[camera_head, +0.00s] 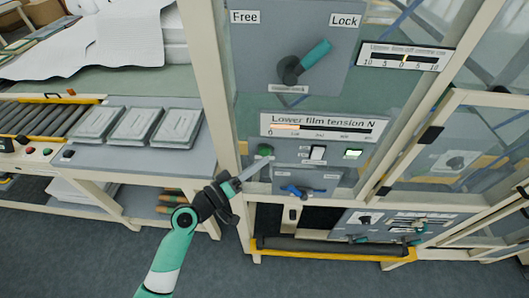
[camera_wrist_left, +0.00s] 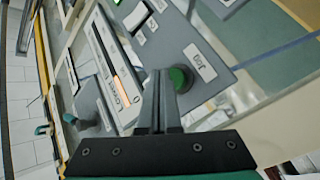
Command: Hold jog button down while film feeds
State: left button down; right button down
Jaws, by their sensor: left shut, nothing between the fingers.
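The jog button (camera_head: 265,150) is a green round button on the grey control panel below the film tension gauge. In the left wrist view the green button (camera_wrist_left: 180,78) sits beside a white "Jog" label (camera_wrist_left: 201,62). My left gripper (camera_head: 262,161) reaches up to the panel with its fingers shut and empty, its tips just below the button. In the left wrist view the shut fingers (camera_wrist_left: 160,85) point at the panel, their tips close beside the button. I cannot tell whether they touch it. The right gripper is not in view.
The "Lower film tension N" gauge (camera_head: 318,127) shows a short orange bar at its low end. A green-handled lever (camera_head: 313,55) between "Free" and "Lock" points toward Lock. A blue lever (camera_head: 296,191) sits below the button. A side table holds grey packs (camera_head: 133,124).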

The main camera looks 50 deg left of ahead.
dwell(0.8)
pick_arm(q)
jog(key=shift+w+a, duration=0.3)
jog(key=shift+w+a+b, duration=0.25)
jog(key=shift+w+b, duration=0.05)
jog(key=shift+b, duration=0.15)
dwell(0.5)
dwell(3.6)
jog(key=shift+s+d, duration=0.55)
jog(key=shift+s, duration=0.05)
jog(key=shift+s+d+p, duration=0.8)
jog(key=shift+s+d, duration=0.9)
jog(key=shift+s, duration=0.2)
